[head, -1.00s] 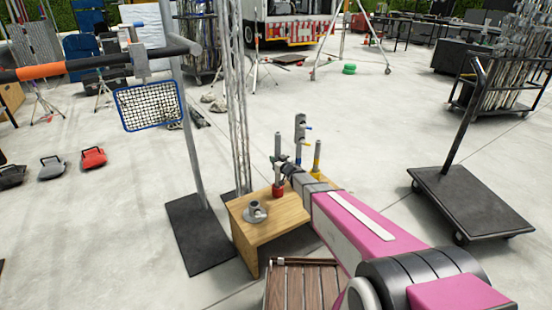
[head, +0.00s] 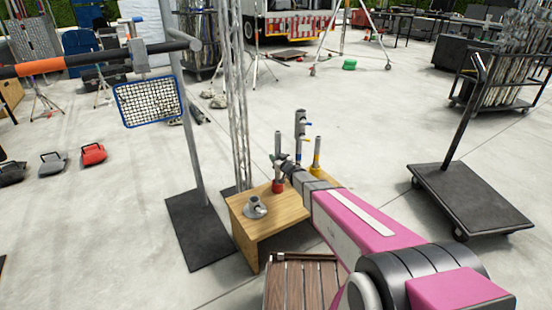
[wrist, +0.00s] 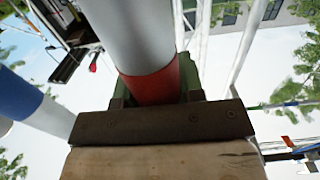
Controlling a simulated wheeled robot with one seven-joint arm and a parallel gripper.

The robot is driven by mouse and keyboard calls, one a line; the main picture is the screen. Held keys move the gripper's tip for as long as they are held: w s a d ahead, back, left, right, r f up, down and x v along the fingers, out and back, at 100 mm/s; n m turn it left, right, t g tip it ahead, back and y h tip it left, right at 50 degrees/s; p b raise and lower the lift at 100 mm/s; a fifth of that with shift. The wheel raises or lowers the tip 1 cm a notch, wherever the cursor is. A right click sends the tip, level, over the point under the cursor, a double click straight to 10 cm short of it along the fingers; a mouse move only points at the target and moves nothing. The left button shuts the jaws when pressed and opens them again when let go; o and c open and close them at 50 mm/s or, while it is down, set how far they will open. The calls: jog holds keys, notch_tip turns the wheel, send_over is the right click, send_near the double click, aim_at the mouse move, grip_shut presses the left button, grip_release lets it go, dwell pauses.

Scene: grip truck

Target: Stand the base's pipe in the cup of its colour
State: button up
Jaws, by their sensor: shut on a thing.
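My gripper (head: 285,164) is shut on a grey pipe (head: 278,146) with a red band, which shows large between the jaws in the wrist view (wrist: 152,84). The pipe is upright, in line with the red cup (head: 278,187) on the wooden box. I cannot tell whether its lower end rests in the cup. A yellow cup (head: 316,171) to the right has a grey pipe (head: 318,147) standing in it.
A lamp stand with a black foot plate (head: 204,228) and a lattice truss (head: 238,100) stand close left of the box (head: 285,215). A slatted wooden piece (head: 300,282) lies in front. A black cart (head: 470,195) is at the right. The floor between is clear.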

jog(key=shift+f, duration=0.15)
jog(key=o, duration=1.2)
jog(key=v, duration=1)
jog(key=shift+s+d, duration=0.3)
